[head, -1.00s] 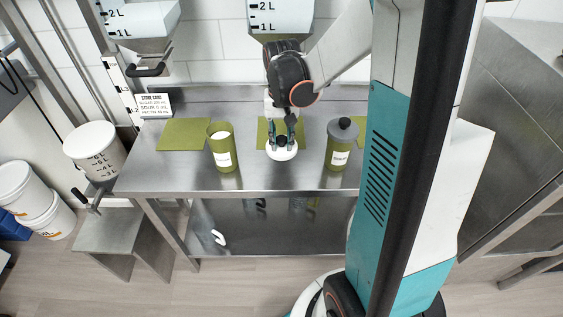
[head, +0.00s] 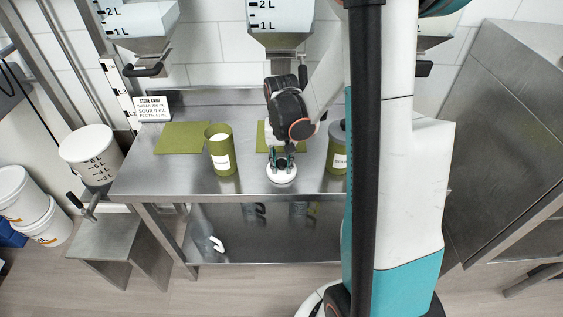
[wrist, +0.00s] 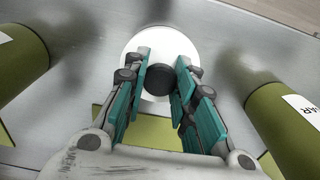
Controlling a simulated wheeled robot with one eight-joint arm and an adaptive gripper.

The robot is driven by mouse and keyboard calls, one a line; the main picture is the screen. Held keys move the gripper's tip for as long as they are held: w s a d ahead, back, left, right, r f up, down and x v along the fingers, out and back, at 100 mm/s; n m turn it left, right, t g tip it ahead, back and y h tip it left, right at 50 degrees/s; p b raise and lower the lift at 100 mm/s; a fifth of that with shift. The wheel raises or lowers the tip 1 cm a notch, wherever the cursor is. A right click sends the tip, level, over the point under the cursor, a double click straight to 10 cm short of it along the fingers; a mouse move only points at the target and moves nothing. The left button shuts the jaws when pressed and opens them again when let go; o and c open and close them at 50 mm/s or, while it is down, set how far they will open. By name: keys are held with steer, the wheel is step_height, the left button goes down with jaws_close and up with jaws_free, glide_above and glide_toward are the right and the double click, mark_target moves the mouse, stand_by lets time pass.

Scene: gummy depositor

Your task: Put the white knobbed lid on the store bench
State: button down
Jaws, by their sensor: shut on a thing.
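The white lid (head: 281,174) with a dark knob is at the front part of the steel store bench (head: 180,180). In the wrist view the white lid (wrist: 133,47) lies under my fingers, its black knob (wrist: 158,79) between the two teal fingertips. My gripper (head: 281,162) points down and is shut on the knob. I cannot tell whether the lid touches the bench top or hangs just above it.
An open green canister (head: 222,160) stands left of the lid. A grey-lidded green canister (head: 338,160) stands to the right, partly hidden by my column. Green mats (head: 180,138) lie behind. A store card (head: 152,108) stands at the back left.

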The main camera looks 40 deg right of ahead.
mark_target(282, 162)
steer(key=shift+f, duration=0.2)
steer(key=c, duration=1.3)
jaws_free()
steer(key=shift+r, duration=0.2)
step_height(282, 162, up, 12)
steer(key=p, duration=0.4)
